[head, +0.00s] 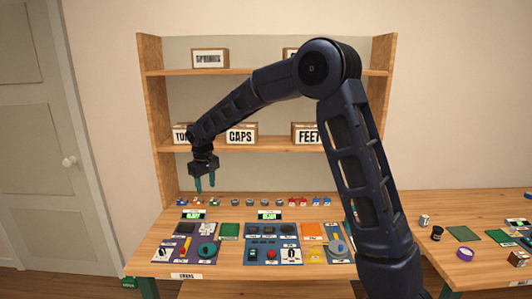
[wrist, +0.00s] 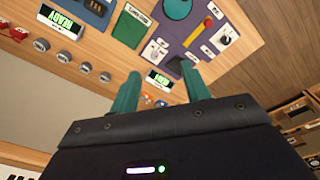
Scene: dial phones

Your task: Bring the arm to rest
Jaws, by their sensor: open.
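My gripper (head: 205,187) is raised in the air above the left part of the workbench, with its teal fingers pointing down. In the wrist view its two fingers (wrist: 160,93) stand apart with nothing between them, so it is open and empty. My arm reaches up from the lower right and bends over at the top before running down to the left. The fingers are near the left end of the row of small knobs and parts at the back of the bench, and look apart from the bench top.
The workbench (head: 165,257) carries panels with dials, switches and two green displays. A wooden shelf (head: 270,149) with labelled boxes, among them CAPS (head: 241,134), stands behind the arm. A second table (head: 450,278) at right holds cans and a purple roll (head: 464,254). A door (head: 50,130) is at left.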

